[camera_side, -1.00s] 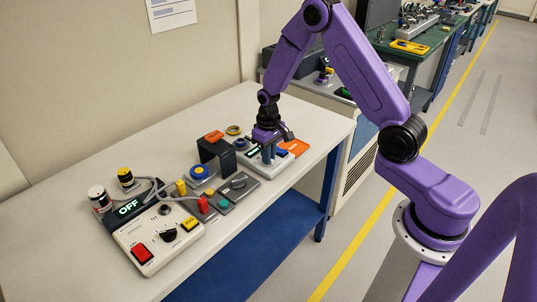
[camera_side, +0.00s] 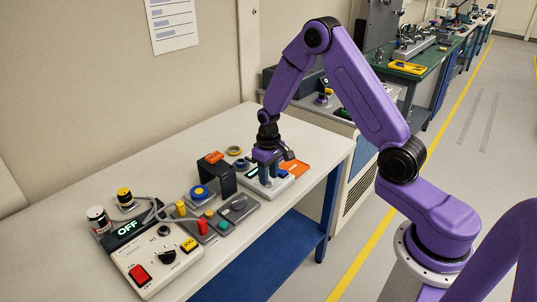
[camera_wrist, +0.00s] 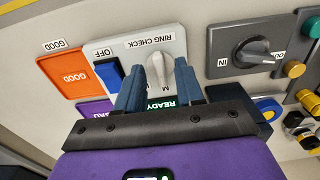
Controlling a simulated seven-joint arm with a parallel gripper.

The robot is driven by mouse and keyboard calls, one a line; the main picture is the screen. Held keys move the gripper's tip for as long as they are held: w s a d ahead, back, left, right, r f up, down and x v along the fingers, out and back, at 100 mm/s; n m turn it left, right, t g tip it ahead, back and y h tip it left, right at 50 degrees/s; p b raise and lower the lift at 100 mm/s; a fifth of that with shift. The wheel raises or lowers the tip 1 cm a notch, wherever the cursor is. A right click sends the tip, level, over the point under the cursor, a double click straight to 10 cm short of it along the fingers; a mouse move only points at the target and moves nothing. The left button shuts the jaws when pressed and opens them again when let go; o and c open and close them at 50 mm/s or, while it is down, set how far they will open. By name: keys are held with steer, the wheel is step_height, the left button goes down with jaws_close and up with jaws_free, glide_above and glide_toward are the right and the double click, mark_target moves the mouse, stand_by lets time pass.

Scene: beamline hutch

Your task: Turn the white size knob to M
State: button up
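The white size knob (camera_wrist: 158,70) is on a light panel (camera_wrist: 130,48) marked RING CHECK, with a lit READY display partly hidden below it. A letter M shows by the knob's lower end; other size letters are hard to make out. My gripper (camera_wrist: 158,66) is open, with one blue finger on each side of the knob and a visible gap between them. I cannot tell whether either finger touches it. In the side view, my gripper (camera_side: 268,176) points straight down at the panel (camera_side: 284,181), and its fingers hide the knob.
A blue OFF rocker (camera_wrist: 107,76) sits left of the knob, close to a finger. An orange GOOD tray (camera_wrist: 66,72) and a purple BAD tray (camera_wrist: 95,112) lie beyond. A grey box with a dial (camera_wrist: 253,54) is right. A black stand (camera_side: 220,176) stands beside the gripper.

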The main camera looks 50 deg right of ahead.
step_height(320, 180, up, 17)
stand_by(0.4)
steer(key=s+a+r+n, duration=0.2)
steer(key=s+a+n, duration=0.4)
steer(key=s+a, duration=0.55)
steer(key=s+d+f+n, duration=0.1)
steer(key=s+n, duration=0.5)
steer(key=s, duration=1.4)
steer(key=shift+s+d+n, duration=0.25)
steer(key=shift+d+n, duration=0.05)
steer(key=shift+d, duration=0.05)
steer(key=shift+f, duration=0.1)
